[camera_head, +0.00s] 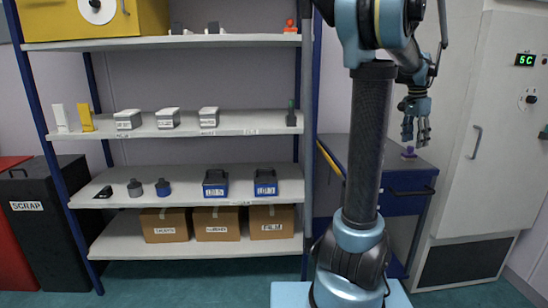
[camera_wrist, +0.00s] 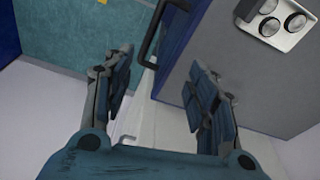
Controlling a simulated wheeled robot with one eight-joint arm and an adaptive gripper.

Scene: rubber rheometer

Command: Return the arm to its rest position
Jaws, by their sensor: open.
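My gripper (camera_head: 416,132) hangs at the right in the head view, fingers pointing down above the blue workbench (camera_head: 390,180). My arm rises from the base in the middle right of the head view and bends over to the right.
A grey cabinet (camera_head: 490,110) with a green display stands close to the gripper's right. Shelving (camera_head: 170,190) with boxes and cases fills the left. A black scrap bin (camera_head: 42,225) stands far left. In the wrist view a black handle (camera_wrist: 152,35) lies near the fingers.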

